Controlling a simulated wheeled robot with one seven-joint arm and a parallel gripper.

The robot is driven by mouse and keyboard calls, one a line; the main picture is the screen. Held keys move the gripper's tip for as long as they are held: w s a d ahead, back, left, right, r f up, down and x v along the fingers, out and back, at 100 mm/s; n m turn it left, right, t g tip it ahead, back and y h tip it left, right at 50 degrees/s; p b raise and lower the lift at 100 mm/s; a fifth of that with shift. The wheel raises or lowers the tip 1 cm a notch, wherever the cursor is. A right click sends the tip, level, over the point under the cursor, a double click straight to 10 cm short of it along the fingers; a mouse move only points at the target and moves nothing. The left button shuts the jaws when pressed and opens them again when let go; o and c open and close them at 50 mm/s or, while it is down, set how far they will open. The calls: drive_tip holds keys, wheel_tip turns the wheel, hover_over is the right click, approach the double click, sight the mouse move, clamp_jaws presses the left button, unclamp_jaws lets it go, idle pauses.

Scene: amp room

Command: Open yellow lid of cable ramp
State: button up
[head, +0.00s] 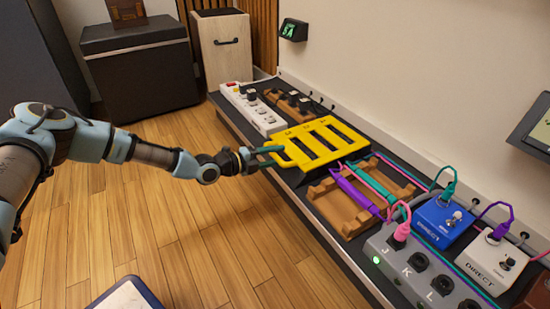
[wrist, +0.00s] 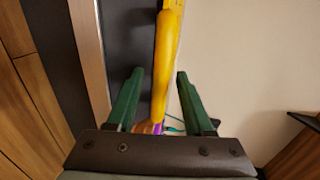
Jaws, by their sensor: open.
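The yellow lid (head: 322,134) with long slots lies roughly flat over the dark cable ramp on the shelf in the head view. My gripper (head: 279,156) is at the lid's near left edge, by its handle-like bar. In the wrist view my gripper (wrist: 159,74) is open, with one green finger on each side of the yellow lid (wrist: 167,50), seen nearly edge-on. A gap shows between each finger and the yellow part. The ramp's inside is hidden under the lid.
A white power strip (head: 252,108) lies behind the lid. A brown wooden cradle (head: 343,209) with purple and teal plugs is in front of it. A blue pedal (head: 442,220) and grey switch box (head: 412,267) stand further right.

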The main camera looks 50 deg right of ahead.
drive_tip(key=shift+c, duration=0.3)
clamp_jaws()
idle(1.1)
